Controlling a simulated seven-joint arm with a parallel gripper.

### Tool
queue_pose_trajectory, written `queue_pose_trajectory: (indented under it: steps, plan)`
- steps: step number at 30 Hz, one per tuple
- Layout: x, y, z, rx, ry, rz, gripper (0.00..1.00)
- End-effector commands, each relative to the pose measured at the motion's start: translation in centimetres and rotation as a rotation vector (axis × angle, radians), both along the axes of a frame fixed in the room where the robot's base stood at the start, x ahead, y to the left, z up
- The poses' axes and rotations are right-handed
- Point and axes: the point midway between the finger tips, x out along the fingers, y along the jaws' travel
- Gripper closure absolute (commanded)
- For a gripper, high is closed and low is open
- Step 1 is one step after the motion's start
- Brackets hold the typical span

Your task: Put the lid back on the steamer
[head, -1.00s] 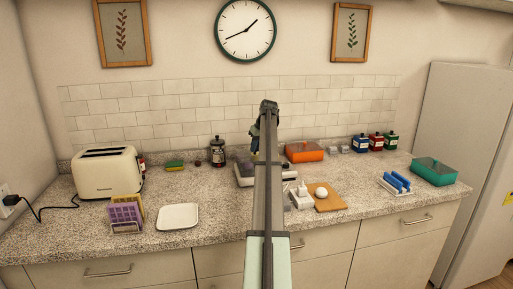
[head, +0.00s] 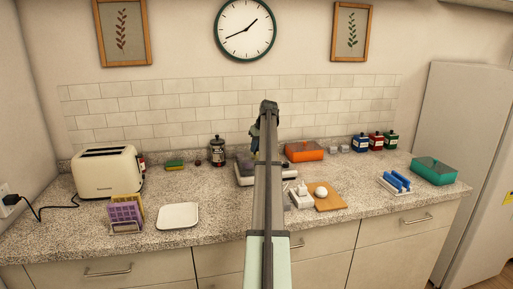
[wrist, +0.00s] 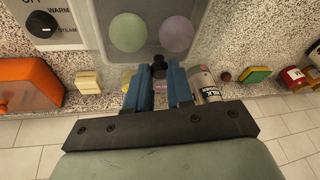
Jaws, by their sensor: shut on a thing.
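The steamer (head: 242,180) is a pale base near the back of the counter, partly hidden behind my arm in the head view. Its dial panel (wrist: 45,28) reads WARM and STEAM in the wrist view. My gripper (wrist: 158,72) has blue fingers closed around a black knob (wrist: 158,62). A translucent grey lid (wrist: 152,12) spreads from there, and a green and a purple round item show through it. In the head view my gripper (head: 255,143) is above the steamer. I cannot tell whether the lid touches the base.
An orange box (head: 304,151) stands right of the steamer, and a dark-topped jar (head: 217,152) stands left. A cutting board (head: 327,198) with a white round item is in front right. A white plate (head: 178,216) and a toaster (head: 107,172) are at left. The counter between plate and steamer is clear.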

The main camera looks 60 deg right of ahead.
Motion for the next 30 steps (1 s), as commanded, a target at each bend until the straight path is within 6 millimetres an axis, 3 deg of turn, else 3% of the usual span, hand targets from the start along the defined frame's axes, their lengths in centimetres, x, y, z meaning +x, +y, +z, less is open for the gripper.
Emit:
queue_pose_trajectory:
  steps: [11,12,20,26,30]
  plan:
    - [0.00,-0.02,-0.02,0.000,0.000,0.000,1.00]
    - [-0.01,-0.01,-0.02,0.000,0.000,0.000,0.76]
    - [-0.01,-0.01,-0.02,0.000,0.000,0.000,0.51]
    - [-0.02,-0.01,-0.04,0.000,0.000,0.000,0.48]
    - [-0.02,-0.01,-0.04,0.000,0.000,0.000,0.34]
